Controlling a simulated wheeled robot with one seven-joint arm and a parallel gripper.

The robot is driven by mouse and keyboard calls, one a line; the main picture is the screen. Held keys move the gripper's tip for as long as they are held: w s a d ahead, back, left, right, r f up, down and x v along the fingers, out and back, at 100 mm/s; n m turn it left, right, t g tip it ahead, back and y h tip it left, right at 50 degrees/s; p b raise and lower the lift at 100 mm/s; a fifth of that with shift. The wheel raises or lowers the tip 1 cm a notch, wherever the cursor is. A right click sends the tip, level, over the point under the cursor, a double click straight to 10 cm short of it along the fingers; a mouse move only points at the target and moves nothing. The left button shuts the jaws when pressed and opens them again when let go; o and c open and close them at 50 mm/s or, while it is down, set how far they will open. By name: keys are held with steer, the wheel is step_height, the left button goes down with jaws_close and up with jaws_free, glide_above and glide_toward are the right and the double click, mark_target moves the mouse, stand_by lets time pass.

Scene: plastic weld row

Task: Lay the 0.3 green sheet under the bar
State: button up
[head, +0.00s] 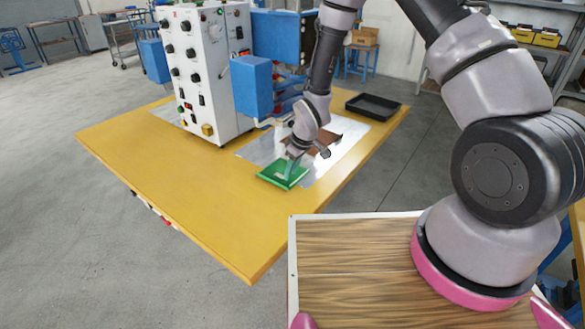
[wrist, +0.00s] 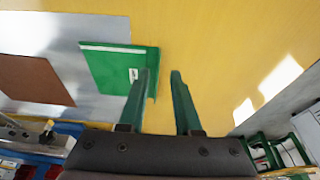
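The green sheet (head: 283,174), flat with a small white label, lies at the near end of a silver plate on the yellow table; it also shows in the wrist view (wrist: 108,67). My gripper (head: 291,164) is low over the sheet in the head view. In the wrist view my gripper (wrist: 163,72) is open, its two green fingers apart with only yellow tabletop between them. The left finger overlaps the sheet's right edge; whether it touches cannot be told. I cannot clearly make out the bar; the blue press head (head: 252,85) stands over the table.
A brown sheet (head: 325,142) lies on the silver plate (head: 258,150) beyond the green one. A white control cabinet (head: 205,75) stands at the left of the plate. A black tray (head: 373,106) sits at the far right corner. The yellow table's (head: 200,210) near part is clear.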

mark_target(286, 187)
steer(key=shift+x, duration=3.6)
jaws_close()
steer(key=shift+r, duration=0.2)
steer(key=shift+r, duration=0.35)
